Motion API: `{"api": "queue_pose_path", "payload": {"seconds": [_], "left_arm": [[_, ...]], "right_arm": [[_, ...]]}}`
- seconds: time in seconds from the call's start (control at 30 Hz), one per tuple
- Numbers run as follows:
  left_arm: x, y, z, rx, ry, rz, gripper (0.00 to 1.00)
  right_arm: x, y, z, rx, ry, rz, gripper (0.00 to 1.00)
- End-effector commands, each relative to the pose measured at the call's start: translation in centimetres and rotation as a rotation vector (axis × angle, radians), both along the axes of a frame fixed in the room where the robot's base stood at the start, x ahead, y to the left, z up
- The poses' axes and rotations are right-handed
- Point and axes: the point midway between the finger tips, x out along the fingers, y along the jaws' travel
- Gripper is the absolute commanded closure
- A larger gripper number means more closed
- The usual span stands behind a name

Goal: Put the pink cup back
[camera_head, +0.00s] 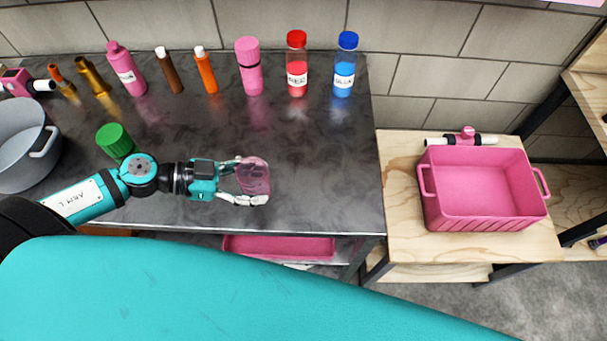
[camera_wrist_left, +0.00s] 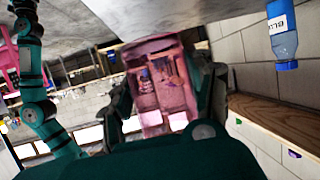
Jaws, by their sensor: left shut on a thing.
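The pink cup (camera_head: 257,171) is see-through and sits at the end of my left gripper (camera_head: 250,183) in the head view. The gripper is shut on it, with fingers at its far and near sides. It is over the right half of the dark worktop; I cannot tell its height above the surface. In the left wrist view the cup (camera_wrist_left: 157,82) fills the middle between the fingers, and the room shows through it. My right gripper does not show.
A grey pot (camera_head: 22,160) is at far left. Several bottles, including a pink one (camera_head: 250,70), a red one (camera_head: 296,75) and a blue one (camera_head: 344,75), line the back. A pink crate (camera_head: 433,205) stands on the wooden table (camera_head: 400,215) at right.

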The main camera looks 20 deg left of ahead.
Motion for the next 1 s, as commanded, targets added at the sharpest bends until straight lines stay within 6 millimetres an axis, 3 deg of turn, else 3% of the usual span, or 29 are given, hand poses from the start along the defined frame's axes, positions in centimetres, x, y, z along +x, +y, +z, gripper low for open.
{"api": "queue_pose_path", "payload": {"seconds": [0.2,0.37,0.8,1.0], "left_arm": [[-1.5,2.2,-1.7,-0.001,0.0,-0.122,0.85],[-1.0,2.0,-1.8,-0.003,-0.005,-0.15,0.85],[7.3,-4.2,-2.4,-0.006,-0.007,-0.15,0.85],[9.9,-6.1,-3.0,-0.005,-0.002,-0.149,0.85]], "right_arm": [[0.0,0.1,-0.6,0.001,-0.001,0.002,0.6],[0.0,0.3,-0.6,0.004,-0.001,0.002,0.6],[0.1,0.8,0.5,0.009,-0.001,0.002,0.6],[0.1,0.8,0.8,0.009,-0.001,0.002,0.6]]}}
